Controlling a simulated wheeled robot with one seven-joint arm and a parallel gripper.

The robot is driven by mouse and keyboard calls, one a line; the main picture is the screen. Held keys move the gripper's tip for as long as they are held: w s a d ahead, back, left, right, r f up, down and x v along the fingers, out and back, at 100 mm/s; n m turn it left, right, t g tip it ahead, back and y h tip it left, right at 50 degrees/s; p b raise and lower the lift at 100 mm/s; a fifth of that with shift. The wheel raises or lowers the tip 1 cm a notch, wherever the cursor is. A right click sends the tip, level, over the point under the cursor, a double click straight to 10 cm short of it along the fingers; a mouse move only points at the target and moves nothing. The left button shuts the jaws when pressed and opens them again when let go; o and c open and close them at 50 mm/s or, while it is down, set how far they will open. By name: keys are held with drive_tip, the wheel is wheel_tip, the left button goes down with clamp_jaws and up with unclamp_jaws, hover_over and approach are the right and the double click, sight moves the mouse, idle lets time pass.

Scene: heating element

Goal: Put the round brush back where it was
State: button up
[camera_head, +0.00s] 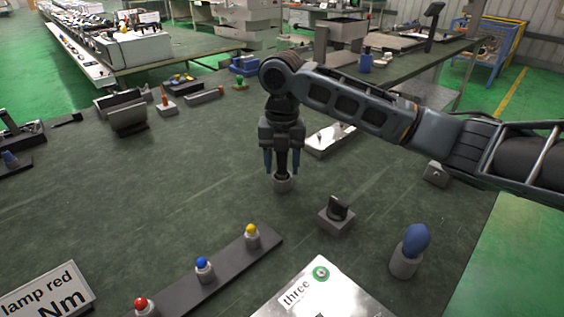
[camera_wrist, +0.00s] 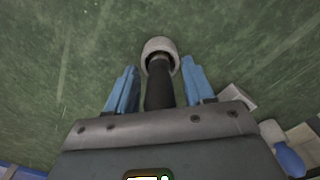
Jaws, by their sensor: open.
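My gripper (camera_head: 282,168) points down over the green table, with its two blue fingers apart. A dark cylindrical piece, which I take to be the round brush (camera_wrist: 159,88), stands between the fingers in the wrist view, with a gap on each side. Its lower end goes into a short grey round holder (camera_head: 282,184), which shows in the wrist view as a pale ring (camera_wrist: 160,46). The brush looks upright in the holder. Its top is hidden by my gripper, and how deep it sits cannot be told.
A black knob on a grey block (camera_head: 337,218) and a blue oval piece on a grey cylinder (camera_head: 405,262) stand to the right. A strip with red, blue and yellow buttons (camera_head: 225,268) lies in front. A silver plate (camera_head: 332,140) lies behind. The table's left middle is clear.

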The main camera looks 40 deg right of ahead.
wheel_tip(320, 180, up, 12)
drive_tip(key=shift+r, duration=0.2)
idle(0.4)
